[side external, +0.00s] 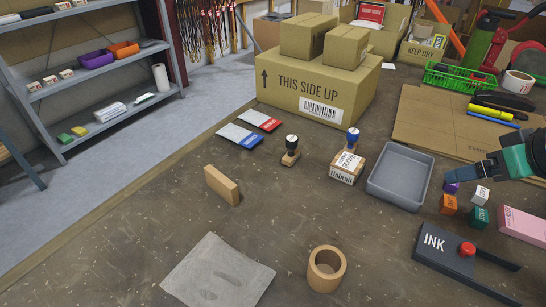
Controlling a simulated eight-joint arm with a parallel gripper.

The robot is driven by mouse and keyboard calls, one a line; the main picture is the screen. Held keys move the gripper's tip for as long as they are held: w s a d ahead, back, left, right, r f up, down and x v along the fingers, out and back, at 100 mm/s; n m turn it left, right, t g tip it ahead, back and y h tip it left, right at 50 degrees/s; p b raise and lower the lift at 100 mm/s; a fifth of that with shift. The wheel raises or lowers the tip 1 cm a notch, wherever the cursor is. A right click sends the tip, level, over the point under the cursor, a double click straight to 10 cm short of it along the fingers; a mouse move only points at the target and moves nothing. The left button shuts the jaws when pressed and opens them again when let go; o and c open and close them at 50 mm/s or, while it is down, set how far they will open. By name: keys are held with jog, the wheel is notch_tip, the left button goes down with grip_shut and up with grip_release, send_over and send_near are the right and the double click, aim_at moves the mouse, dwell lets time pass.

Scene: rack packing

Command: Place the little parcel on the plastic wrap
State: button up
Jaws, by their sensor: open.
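The little parcel (343,176) is a small brown box with a white label and dark print. It stands on the table in the middle of the side external view, left of a grey tray. A flat, wrinkled grey sheet (202,278), which looks like the plastic wrap, lies at the front of the table. Its bare top shows, with faint darker marks. My gripper (484,171) is at the right edge, open, above the small coloured blocks and well right of the parcel. Its finger detail is small, and I see nothing held.
Two stamps (290,151) (352,140) stand near the parcel. The grey tray (428,170), a brown block (222,186), a tan ring (326,270) and an ink pad (445,252) are around. Large cartons (318,100) stand behind. Bare table lies between parcel and sheet.

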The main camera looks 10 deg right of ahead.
jog(key=w+a+n+g+y, duration=0.1)
jog(key=w+a+n+g, duration=0.2)
jog(key=w, duration=0.5)
jog(key=n+y, duration=0.2)
jog(key=n, duration=0.4)
send_over(349, 162)
jog(key=s+d, duration=0.2)
jog(key=shift+g, duration=0.3)
jog(key=f, duration=0.7)
jog(key=shift+w+a+f, duration=0.1)
jog(key=shift+w+f, duration=0.1)
jog(key=shift+f, duration=0.05)
jog(key=shift+w+a+f, duration=0.2)
jog(key=shift+a+f, duration=0.05)
jog(key=shift+f, duration=0.3)
jog(key=shift+x, duration=2.6)
jog(key=c, duration=1.1)
